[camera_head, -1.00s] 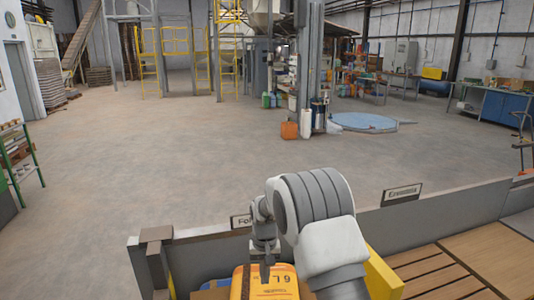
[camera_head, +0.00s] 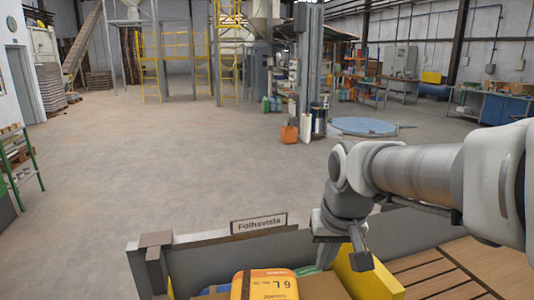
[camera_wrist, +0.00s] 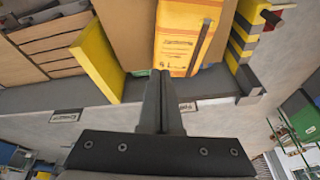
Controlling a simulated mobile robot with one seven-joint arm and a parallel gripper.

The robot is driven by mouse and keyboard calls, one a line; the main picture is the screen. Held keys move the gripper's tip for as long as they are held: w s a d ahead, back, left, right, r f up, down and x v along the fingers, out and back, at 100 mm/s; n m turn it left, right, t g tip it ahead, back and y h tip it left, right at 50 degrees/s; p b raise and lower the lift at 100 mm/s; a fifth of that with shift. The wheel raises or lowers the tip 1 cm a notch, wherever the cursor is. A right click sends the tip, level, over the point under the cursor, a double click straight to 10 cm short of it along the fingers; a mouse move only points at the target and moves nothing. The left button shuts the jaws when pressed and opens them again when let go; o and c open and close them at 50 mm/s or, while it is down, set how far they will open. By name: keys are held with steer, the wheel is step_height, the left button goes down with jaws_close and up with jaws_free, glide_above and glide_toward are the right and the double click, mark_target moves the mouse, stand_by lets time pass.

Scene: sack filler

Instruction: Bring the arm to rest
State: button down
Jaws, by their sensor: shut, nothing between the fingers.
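My gripper (camera_head: 330,258) hangs from my arm near the front wall of the bin, right of the "Folhavista" sign. In the wrist view its two fingers (camera_wrist: 161,78) lie together, with nothing between them. A yellow and orange sack (camera_head: 265,284) marked "6 L" lies in the bin, left of my gripper. It also shows in the wrist view (camera_wrist: 184,38), beyond the fingertips, with a dark strip along it. My gripper looks apart from the sack. My arm reaches in from the right of the head view.
A yellow divider (camera_head: 366,279) stands close to my gripper. The grey bin wall (camera_head: 208,262) carries the "Folhavista" sign (camera_head: 258,223). Wooden slats (camera_head: 440,272) lie at right. Open floor (camera_head: 180,160) spreads beyond, with an orange container (camera_head: 289,133) by the column.

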steer(key=s+d+t, duration=0.2)
steer(key=s+d, duration=0.1)
steer(key=s, duration=1)
steer(key=shift+s+d+r+h, duration=0.2)
steer(key=shift+s+h, duration=0.1)
steer(key=shift+s, duration=0.1)
